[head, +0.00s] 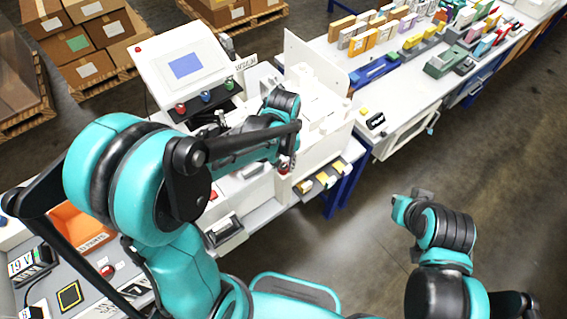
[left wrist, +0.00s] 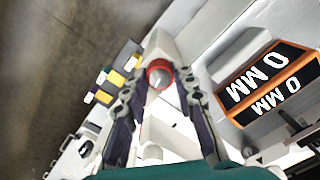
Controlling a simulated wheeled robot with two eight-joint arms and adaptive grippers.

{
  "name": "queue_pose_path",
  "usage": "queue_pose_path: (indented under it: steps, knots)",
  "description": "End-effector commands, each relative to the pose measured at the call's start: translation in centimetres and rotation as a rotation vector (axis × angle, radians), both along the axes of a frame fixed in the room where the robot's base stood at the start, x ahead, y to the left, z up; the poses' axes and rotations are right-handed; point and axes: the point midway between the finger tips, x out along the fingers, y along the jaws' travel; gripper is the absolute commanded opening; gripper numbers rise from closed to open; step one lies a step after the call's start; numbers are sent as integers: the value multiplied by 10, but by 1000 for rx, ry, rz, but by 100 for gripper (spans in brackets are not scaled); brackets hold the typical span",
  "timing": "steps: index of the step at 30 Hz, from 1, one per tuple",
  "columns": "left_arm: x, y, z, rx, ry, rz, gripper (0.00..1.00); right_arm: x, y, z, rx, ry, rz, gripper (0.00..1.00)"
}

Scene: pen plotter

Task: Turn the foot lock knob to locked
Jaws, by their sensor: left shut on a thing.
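The foot lock knob (left wrist: 159,74) is a small round knob with a red rim and a pale middle, on the white side of the plotter. My left gripper (left wrist: 158,82) is shut on it, with one dark finger on each side in the left wrist view. In the head view my left gripper (head: 285,158) reaches down at the plotter's front corner, and a bit of red shows just below its tips. Which way the knob is turned cannot be read. My right arm's end (head: 410,208) is low over the floor at the right, and its fingers cannot be made out.
A display with "0 MM" labels (left wrist: 268,82) is close to my left gripper. Small yellow-topped blocks (head: 322,180) sit on the plotter's lower ledge. The white control panel (head: 185,68) stands behind my left arm. A bench with several coloured items (head: 385,65) is at the back right.

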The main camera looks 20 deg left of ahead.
Motion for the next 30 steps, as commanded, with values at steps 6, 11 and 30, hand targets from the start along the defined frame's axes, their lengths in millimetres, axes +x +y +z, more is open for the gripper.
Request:
queue_pose_path:
  steps: [6,11,30]
  knots:
    - [0,0,0,0,2,-176,0,0,0,-3,0,0,0,0]
    - [0,0,0,0,2,-255,0,0,0,-4,0,0,0,0]
    - [0,0,1,0,1,-256,48,0,0,-4,0,0,0,0]
